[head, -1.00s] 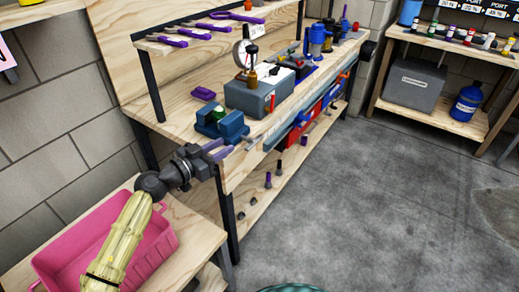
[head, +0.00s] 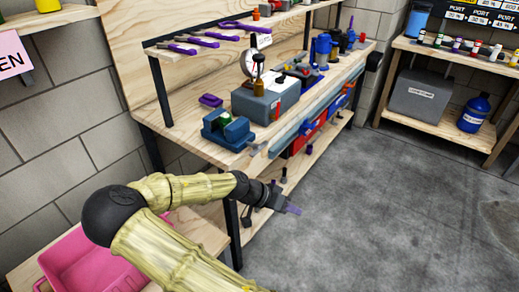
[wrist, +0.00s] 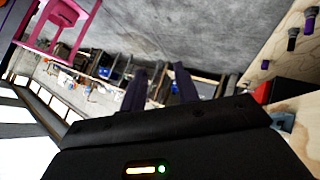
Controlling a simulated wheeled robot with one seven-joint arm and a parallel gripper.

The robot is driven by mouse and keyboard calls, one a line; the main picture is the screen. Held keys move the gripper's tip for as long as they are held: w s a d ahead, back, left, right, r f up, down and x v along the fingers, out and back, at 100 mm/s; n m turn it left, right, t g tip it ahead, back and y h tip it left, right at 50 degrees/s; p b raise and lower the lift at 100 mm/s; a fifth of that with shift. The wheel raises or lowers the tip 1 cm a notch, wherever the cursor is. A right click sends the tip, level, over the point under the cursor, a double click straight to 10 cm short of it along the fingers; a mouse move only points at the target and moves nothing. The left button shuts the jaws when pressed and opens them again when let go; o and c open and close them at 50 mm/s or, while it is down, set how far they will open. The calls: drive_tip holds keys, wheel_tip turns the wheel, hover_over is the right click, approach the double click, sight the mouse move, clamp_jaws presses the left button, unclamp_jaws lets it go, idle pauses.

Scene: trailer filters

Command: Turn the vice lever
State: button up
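The blue vice (head: 228,130) sits on the workbench near its front left corner, with a green piece between its jaws. A grey lever (head: 257,147) sticks out from its right side near the bench's front edge. My gripper (head: 292,210) is in front of the bench, below and to the right of the vice, apart from the lever. In the wrist view its two dark purple fingers (wrist: 161,86) stand apart with nothing between them. A blue part (wrist: 283,122), possibly the vice, shows at the right edge there.
A grey box (head: 266,100) with a dial gauge stands right of the vice. Purple-handled tools lie on the shelf (head: 195,42) above. A pink bin (head: 85,262) is at lower left, partly behind my arm. The concrete floor (head: 400,205) at right is clear.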

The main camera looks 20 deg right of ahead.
drive_tip(key=s+a+f+n+y, duration=0.2)
drive_tip(key=s+a+n+y, duration=0.3)
drive_tip(key=s+a+y, duration=0.15)
drive_tip(key=s+a+r+n+t+y, duration=0.1)
drive_tip(key=a+r+n+t+y, duration=0.2)
drive_tip(key=a+r+n, duration=0.3)
wheel_tip(320, 180, up, 5)
drive_tip(key=shift+s+a+r+n+t, duration=0.1)
drive_tip(key=shift+s+a+n+t, duration=0.35)
drive_tip(key=shift+t, duration=0.25)
